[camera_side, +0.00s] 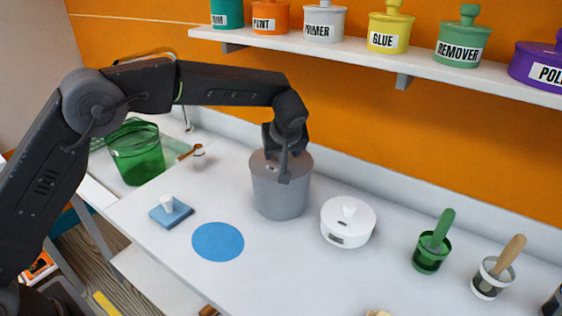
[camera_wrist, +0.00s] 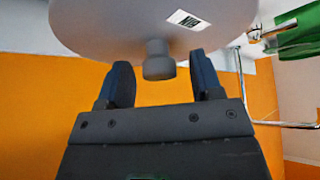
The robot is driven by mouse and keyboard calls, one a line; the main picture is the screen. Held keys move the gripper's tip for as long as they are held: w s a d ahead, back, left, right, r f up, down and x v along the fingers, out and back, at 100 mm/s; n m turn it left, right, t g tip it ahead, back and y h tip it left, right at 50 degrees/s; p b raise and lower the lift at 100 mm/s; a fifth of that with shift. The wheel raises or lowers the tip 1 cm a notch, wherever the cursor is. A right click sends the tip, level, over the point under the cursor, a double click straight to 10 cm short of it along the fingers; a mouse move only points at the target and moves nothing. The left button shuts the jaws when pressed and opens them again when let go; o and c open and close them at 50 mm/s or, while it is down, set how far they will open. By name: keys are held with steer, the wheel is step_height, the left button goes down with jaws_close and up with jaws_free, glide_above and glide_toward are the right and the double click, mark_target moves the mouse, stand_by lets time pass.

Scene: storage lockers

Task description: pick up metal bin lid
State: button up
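The metal bin (camera_side: 281,195) is a grey cylinder standing on the white counter. Its round grey lid (camera_side: 260,163) is on top, partly hidden by my gripper. In the wrist view the lid (camera_wrist: 110,20) fills the top of the picture, with a label reading BIN upside down and a grey knob (camera_wrist: 158,62). My gripper (camera_wrist: 158,66) is open, its two dark fingers on either side of the knob with a gap on each side. In the side view my gripper (camera_side: 284,160) points down just over the lid.
A white round container (camera_side: 347,224) stands close to the bin's right. A blue disc (camera_side: 217,242) and a blue block with a white knob (camera_side: 170,212) lie to its front left. A green bucket (camera_side: 138,155) is at left. A shelf of labelled jars (camera_side: 400,68) runs above.

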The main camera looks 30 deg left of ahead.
steer(key=c, duration=0.9)
steer(key=shift+c, duration=0.3)
steer(key=shift+r, duration=0.15)
